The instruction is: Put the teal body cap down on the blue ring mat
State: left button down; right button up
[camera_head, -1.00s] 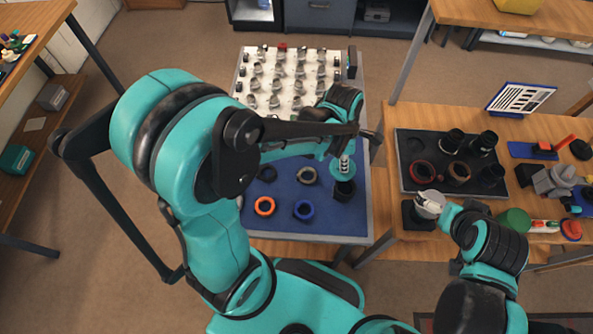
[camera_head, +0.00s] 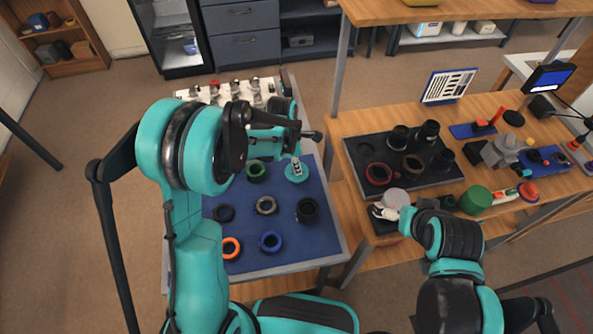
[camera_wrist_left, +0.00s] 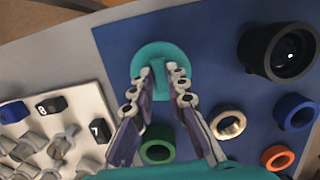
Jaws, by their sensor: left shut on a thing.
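The teal body cap (camera_head: 296,174) is a flat disc with a raised grip; it also shows in the left wrist view (camera_wrist_left: 146,60). My left gripper (camera_head: 297,160) is shut on the cap's grip from above. The cap is over the back right part of the blue ring mat (camera_head: 325,238), behind a large black ring (camera_head: 307,210). I cannot tell whether its underside touches the mat. In the wrist view bare mat (camera_wrist_left: 210,45) lies right of the cap. My right gripper (camera_head: 384,212) is beside a grey round part (camera_head: 396,198); its grip is unclear.
The mat also holds a green ring (camera_head: 256,170), a metal ring (camera_head: 266,205), an orange ring (camera_head: 231,247) and a blue ring (camera_head: 270,241). A white board (camera_head: 200,93) with small parts stands behind. A dark tray (camera_head: 352,160) lies on the right table.

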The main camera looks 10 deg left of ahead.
pick_arm(q)
notch_tip(320, 180, down, 2)
jog(key=shift+f+b, duration=0.2)
jog(key=shift+b, duration=0.1)
jog(key=shift+r, duration=0.1)
jog(key=shift+f, duration=0.2)
jog(key=c, duration=1.5)
grip_release()
jog(key=shift+r, duration=0.1)
